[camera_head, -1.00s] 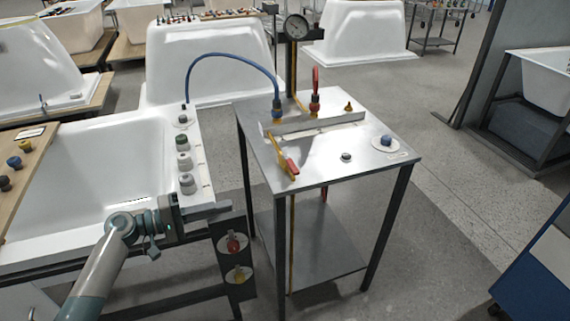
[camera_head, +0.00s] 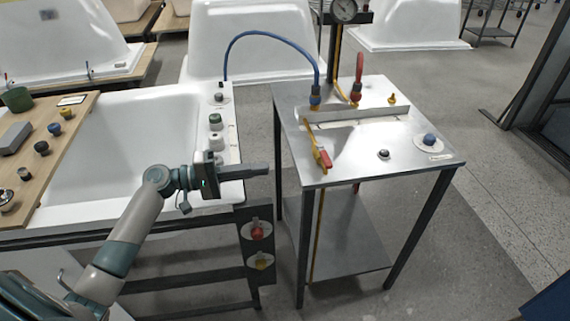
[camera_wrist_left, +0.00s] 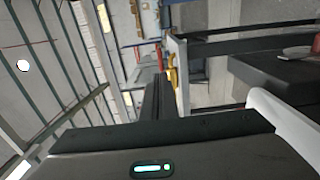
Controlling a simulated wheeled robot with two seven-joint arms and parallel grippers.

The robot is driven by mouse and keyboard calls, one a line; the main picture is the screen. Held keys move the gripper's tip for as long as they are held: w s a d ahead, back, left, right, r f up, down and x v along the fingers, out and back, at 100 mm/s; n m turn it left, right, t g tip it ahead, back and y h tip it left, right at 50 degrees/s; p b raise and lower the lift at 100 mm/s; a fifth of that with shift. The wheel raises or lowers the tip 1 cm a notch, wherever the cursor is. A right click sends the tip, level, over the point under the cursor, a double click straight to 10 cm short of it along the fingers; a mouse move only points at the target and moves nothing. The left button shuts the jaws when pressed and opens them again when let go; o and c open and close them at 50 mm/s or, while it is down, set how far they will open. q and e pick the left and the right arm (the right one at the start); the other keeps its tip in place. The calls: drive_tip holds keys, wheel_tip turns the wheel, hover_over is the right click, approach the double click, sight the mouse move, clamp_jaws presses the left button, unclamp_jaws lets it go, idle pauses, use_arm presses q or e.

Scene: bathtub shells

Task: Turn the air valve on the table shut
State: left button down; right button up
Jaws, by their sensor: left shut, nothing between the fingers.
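A steel table (camera_head: 345,172) stands right of centre. On it, a valve with an upright red lever (camera_head: 358,68) stands on the back rail, beside the blue hose's fitting (camera_head: 315,98). A yellow valve lever with a red end (camera_head: 321,153) lies at the table's front left; I cannot tell which one is the air valve. My left gripper (camera_head: 263,169) is shut and empty, pointing right, just left of the table edge and apart from both levers. In the left wrist view its dark fingers (camera_wrist_left: 162,98) point toward yellow parts (camera_wrist_left: 172,78) and a red part (camera_wrist_left: 160,57).
A white bathtub (camera_head: 130,140) fills the left, with several knobs on its rim. A post panel with red and yellow knobs (camera_head: 257,245) stands below my gripper. A gauge (camera_head: 343,11) rises behind the table. A blue knob (camera_head: 430,139) sits on the table's right side.

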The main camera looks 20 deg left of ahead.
use_arm(q)
drive_tip(key=d, duration=0.1)
drive_tip(key=p, duration=0.3)
approach(323, 161)
drive_tip(key=x, duration=0.2)
use_arm(e)
wheel_tip(323, 161, up, 3)
drive_tip(key=w+a+t, duration=0.2)
drive_tip(key=a, duration=0.1)
use_arm(q)
drive_tip(key=p+x, duration=0.1)
drive_tip(key=x, duration=0.2)
drive_tip(key=shift+w+d+p, duration=0.25)
drive_tip(key=shift+w+p, duration=0.05)
drive_tip(key=shift+w+d+f, duration=0.1)
drive_tip(key=shift+w+d, duration=0.1)
drive_tip(key=shift+d, duration=0.1)
use_arm(e)
drive_tip(key=shift+g, duration=0.7)
drive_tip(key=shift+s+d+f, duration=0.4)
drive_tip(key=shift+s, duration=0.4)
drive_tip(key=shift+s+d+f, duration=0.4)
drive_tip(key=shift+s, duration=0.4)
drive_tip(key=shift+s+d+f, duration=0.4)
drive_tip(key=shift+s, duration=0.4)
